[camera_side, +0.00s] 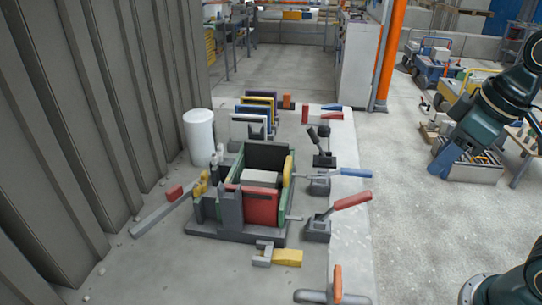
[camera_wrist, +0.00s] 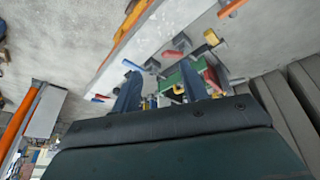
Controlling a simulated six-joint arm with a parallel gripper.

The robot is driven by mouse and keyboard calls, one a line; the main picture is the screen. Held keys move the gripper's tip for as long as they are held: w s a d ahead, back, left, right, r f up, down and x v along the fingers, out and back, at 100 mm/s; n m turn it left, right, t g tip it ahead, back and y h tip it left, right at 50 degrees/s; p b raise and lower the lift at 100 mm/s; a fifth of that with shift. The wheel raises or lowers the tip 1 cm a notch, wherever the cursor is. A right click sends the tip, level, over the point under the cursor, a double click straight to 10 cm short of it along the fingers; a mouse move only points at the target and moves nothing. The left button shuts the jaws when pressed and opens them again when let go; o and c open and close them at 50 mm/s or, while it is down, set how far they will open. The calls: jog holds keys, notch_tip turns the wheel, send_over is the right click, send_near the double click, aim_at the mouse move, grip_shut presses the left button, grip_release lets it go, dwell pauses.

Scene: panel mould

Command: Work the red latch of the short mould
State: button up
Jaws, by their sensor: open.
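The mould (camera_side: 282,221) stands on the concrete table, with green sides, a red front panel and a yellow piece on its right side. The red latch (camera_side: 352,200) stands at its right; its handle slants up and outward to the right, and its rod points toward the mould. The latch also shows small in the wrist view (camera_wrist: 171,53). My gripper (camera_wrist: 160,88) is open and empty, its two dark blue fingers wide apart above the scene. In the side view it is at the right, well away from the latch. The fingers hide part of the mould in the wrist view.
A blue-handled latch (camera_side: 355,173) and a black-handled latch (camera_side: 319,142) stand behind the red one. A yellow clamp (camera_side: 286,257) and an orange-handled tool (camera_side: 338,284) lie in front. Coloured panels (camera_side: 260,97) and a white cylinder (camera_side: 200,137) stand behind. A corrugated wall bounds the left.

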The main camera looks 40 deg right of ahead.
jog(key=w+a+r+m+t, duration=0.1)
jog(key=w+a+r, duration=0.25)
jog(key=w, duration=0.45)
jog(key=w+a+r+t, duration=0.15)
jog(key=w+r, duration=0.25)
jog(key=w, duration=0.4)
jog(key=w+a+f+y, duration=0.1)
jog(key=w+a+f, duration=0.1)
jog(key=w+a, duration=0.4)
jog(key=w+a+f+n, duration=0.1)
jog(key=w+a+f, duration=0.2)
jog(key=w, duration=1)
jog(key=shift+w+a+n+y, duration=0.3)
jog(key=shift+w+a+y, duration=0.1)
jog(key=shift+a, duration=1.2)
jog(key=s+d+f+n+g+h, duration=0.1)
jog(key=s+d+f+n+g, duration=0.1)
jog(key=s, duration=0.4)
jog(key=s+d+f+n+g+h, duration=0.2)
jog(key=s+d+f+g, duration=0.1)
jog(key=s, duration=0.4)
jog(key=s+d+f+n+g+h, duration=0.2)
jog(key=s+d+f+g, duration=0.1)
jog(key=s+d+g, duration=0.2)
jog(key=shift+s+d+f, duration=0.15)
jog(key=shift+s+d, duration=0.6)
jog(key=shift+s, duration=0.5)
